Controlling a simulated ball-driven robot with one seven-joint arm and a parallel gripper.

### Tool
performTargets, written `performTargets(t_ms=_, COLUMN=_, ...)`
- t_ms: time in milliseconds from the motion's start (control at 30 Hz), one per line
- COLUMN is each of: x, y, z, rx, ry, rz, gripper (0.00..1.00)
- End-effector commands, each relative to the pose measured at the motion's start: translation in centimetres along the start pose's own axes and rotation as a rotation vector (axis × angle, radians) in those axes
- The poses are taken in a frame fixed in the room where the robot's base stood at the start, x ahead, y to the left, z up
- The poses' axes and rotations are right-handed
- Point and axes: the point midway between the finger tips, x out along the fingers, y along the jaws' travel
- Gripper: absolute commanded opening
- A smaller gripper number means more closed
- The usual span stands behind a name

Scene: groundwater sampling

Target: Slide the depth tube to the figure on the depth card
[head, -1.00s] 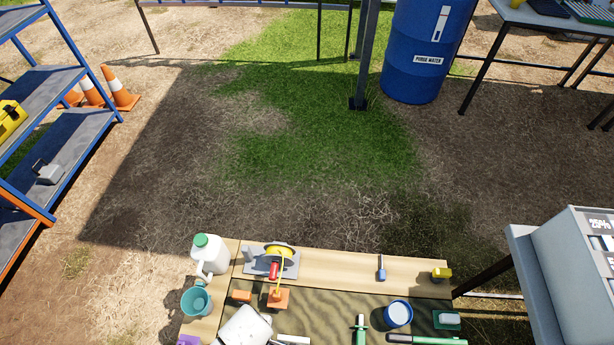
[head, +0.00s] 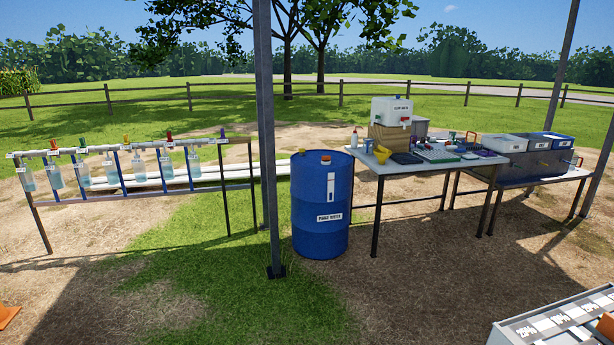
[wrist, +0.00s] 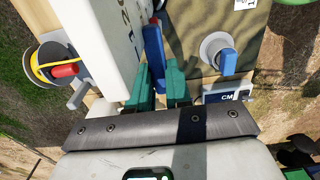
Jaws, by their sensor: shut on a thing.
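My gripper (wrist: 158,88) shows only in the wrist view. Its green fingers are shut on an upright blue piece (wrist: 153,50) beside a white panel (wrist: 115,35) with dark marks. I cannot tell if this blue piece is part of the depth tube. A label reading "CM" (wrist: 226,97) lies right of the fingers. A white card (wrist: 244,4) is cut off at the top edge; its figure cannot be read, and I cannot tell if it is the depth card. The head view does not show my gripper.
In the wrist view, a yellow-rimmed reel (wrist: 48,64) is at left and a blue knob (wrist: 228,62) on a grey round base at right. The head view shows a blue drum (head: 320,205), a post (head: 267,140), a bottle rack (head: 105,152) and a loaded table (head: 400,165).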

Motion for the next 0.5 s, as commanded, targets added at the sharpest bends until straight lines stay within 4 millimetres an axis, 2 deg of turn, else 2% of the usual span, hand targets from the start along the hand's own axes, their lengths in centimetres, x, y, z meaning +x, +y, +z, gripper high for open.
performTargets(t_ms=167, x=-0.4, y=0.0, z=0.0, rx=0.000, ry=0.000, rz=0.001, gripper=0.00)
performTargets(t_ms=500, x=-3.9, y=0.0, z=0.0, rx=0.001, ry=0.000, rz=0.000, gripper=0.00)
